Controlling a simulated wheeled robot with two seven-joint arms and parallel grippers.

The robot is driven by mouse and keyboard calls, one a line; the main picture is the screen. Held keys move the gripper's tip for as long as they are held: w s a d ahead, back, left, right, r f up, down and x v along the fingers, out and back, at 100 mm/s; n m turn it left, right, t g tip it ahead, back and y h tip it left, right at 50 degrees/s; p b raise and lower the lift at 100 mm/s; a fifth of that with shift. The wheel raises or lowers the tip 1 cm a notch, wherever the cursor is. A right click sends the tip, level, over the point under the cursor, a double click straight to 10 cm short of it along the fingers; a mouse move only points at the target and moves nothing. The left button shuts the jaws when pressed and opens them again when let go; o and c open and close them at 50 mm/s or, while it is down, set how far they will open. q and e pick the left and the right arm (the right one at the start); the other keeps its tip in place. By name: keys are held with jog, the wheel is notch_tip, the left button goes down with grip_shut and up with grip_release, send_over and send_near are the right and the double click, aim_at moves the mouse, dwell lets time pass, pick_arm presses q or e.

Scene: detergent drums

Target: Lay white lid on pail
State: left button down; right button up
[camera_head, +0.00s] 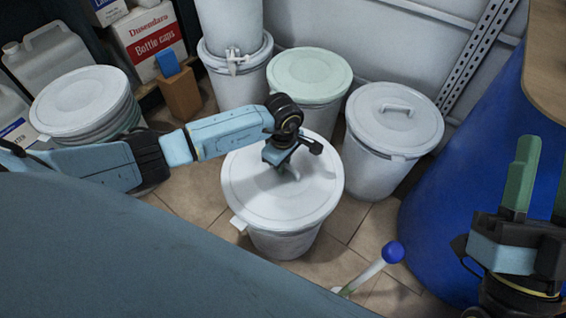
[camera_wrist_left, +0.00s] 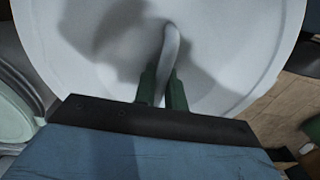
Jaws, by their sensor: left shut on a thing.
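The white lid (camera_head: 250,195) is a wide round disc over the white pail (camera_head: 283,244). It covers the pail's mouth and looks about level; I cannot tell whether its rim touches the pail all round. My left gripper (camera_head: 283,165) is above the lid's middle. In the left wrist view the green fingers of this gripper (camera_wrist_left: 163,90) are shut on the lid's curved handle (camera_wrist_left: 171,50), with the lid (camera_wrist_left: 240,40) filling the background. My right gripper (camera_head: 541,185) is at the right edge, empty, with its green fingers apart.
A pail with a handled lid (camera_head: 395,120), a pail with a pale green lid (camera_head: 309,75) and a tapped drum (camera_head: 235,65) stand behind. A stack of lids (camera_head: 80,100) is at left. A blue drum (camera_head: 460,180) stands right. A blue-knobbed stick (camera_head: 393,252) is in front.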

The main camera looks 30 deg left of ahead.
pick_arm(q)
jog(key=shift+f+b, duration=0.35)
jog(key=shift+f, duration=0.1)
dwell(1.0)
jog(key=c, duration=0.9)
grip_release()
jog(key=shift+r+p, duration=2.95)
jog(key=shift+r, duration=0.55)
